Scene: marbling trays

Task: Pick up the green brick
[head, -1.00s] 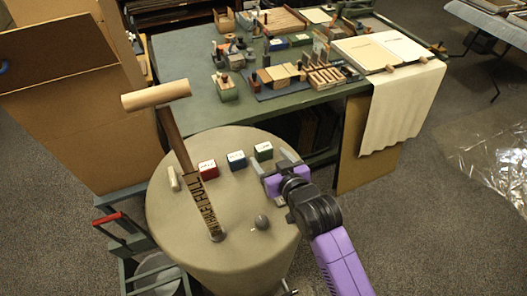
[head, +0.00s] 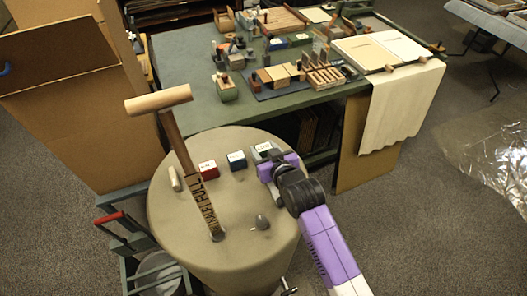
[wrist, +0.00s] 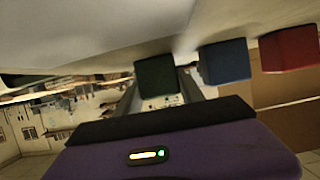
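The green brick (head: 264,147) stands at the far right of the round beige table top (head: 185,225), partly hidden by my gripper in the head view. My gripper (head: 268,152) is at the brick, with its fingers to either side of it. In the wrist view, which is upside down, the green brick (wrist: 155,78) shows between the two spread fingers (wrist: 158,88). A small gap seems to show beside one finger. The fingers look open, and I see no clear contact.
A blue brick (head: 237,160) and a red brick (head: 208,169) stand in a row left of the green one. A tall wooden-handled tool (head: 180,145), a pale block (head: 174,178) and a dark knob (head: 262,222) are also on the round top. A green worktable (head: 185,65) stands behind.

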